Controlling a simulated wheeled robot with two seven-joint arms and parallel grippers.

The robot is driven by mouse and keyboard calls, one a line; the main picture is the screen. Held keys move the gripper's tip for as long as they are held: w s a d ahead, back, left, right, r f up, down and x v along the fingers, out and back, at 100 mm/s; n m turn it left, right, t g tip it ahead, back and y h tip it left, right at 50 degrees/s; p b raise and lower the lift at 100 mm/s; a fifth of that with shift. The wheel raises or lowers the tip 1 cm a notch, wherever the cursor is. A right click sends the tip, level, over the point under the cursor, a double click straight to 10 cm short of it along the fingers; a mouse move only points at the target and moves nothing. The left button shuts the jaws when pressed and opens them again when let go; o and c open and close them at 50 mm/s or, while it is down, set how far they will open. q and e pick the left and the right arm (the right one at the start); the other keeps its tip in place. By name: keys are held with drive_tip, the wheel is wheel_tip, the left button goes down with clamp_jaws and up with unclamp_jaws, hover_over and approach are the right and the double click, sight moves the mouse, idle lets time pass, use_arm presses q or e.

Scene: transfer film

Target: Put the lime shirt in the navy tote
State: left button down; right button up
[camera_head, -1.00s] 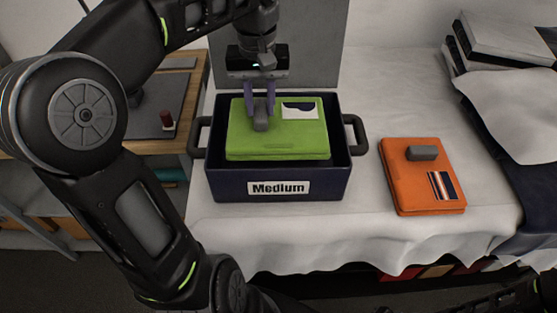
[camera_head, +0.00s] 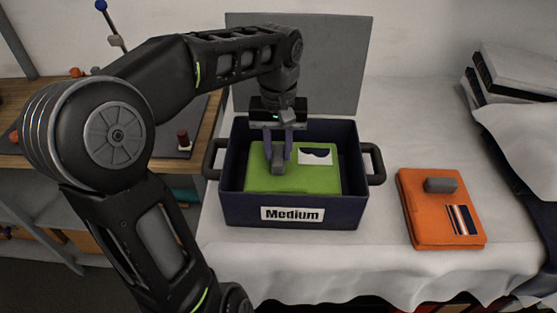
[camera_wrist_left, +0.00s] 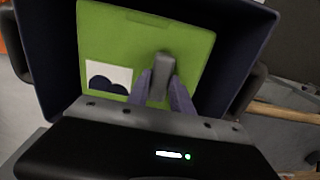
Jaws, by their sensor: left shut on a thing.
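The lime shirt (camera_head: 316,180) is a flat, folded green bundle with a white and navy patch and a grey block-like grip on top. It lies level inside the navy tote (camera_head: 295,214), below its rim, in the head view. The tote has side handles and a "Medium" label. My left gripper (camera_head: 278,158) points down into the tote and is shut on the shirt's grey grip. The left wrist view also shows the lime shirt (camera_wrist_left: 115,40) within the navy walls, with the fingers on the grip (camera_wrist_left: 161,75). Whether the shirt touches the tote's floor is hidden.
An orange folded shirt (camera_head: 420,215) with a grey grip lies right of the tote on the white-covered table (camera_head: 400,125). Books (camera_head: 510,70) and pale cloth (camera_head: 525,130) are at the right. A grey panel (camera_head: 300,60) stands behind the tote.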

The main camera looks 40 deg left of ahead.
sight(294, 166)
use_arm(q)
wheel_tip(294, 166, down, 3)
drive_tip(key=shift+r, duration=0.1)
drive_tip(key=shift+f, duration=0.45)
drive_tip(key=shift+f, duration=0.1)
drive_tip(key=c, duration=1.1)
unclamp_jaws()
drive_tip(key=shift+c, duration=0.2)
